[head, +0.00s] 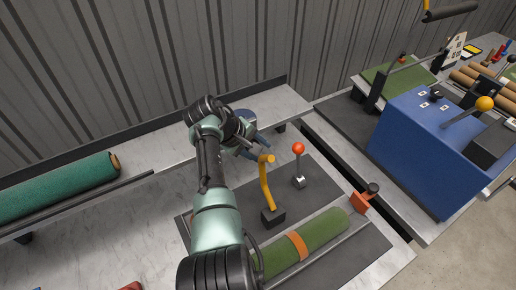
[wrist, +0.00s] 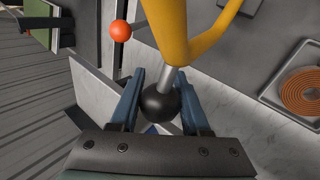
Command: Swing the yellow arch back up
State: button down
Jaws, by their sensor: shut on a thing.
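The yellow arch (head: 264,184) rises from a black block on the dark mat (head: 325,196) in the head view; its top end is beside my gripper (head: 252,147). In the wrist view the arch (wrist: 168,28) runs from the top edge to a short grey rod with a black ball knob (wrist: 160,103). The blue fingers of my gripper (wrist: 160,100) are on either side of this knob and shut on it. In the head view the knob is hidden by my gripper.
A lever with an orange ball (head: 298,148) stands close to the right of the arch; the ball also shows in the wrist view (wrist: 120,31). A green turf roll (head: 323,230) with an orange band lies in front. A blue machine (head: 408,135) stands right.

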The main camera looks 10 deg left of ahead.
jog(key=c, duration=0.7)
grip_release()
jog(key=shift+s+d+f, duration=0.1)
jog(key=shift+s+f, duration=0.15)
jog(key=shift+f, duration=0.2)
jog(key=o, duration=0.3)
jog(key=shift+w+r, duration=0.1)
jog(key=shift+r, duration=0.1)
jog(key=shift+a+r, duration=0.25)
jog(key=shift+r, duration=0.2)
jog(key=b+v, duration=0.1)
jog(key=v, duration=1.1)
jog(key=shift+f, duration=0.1)
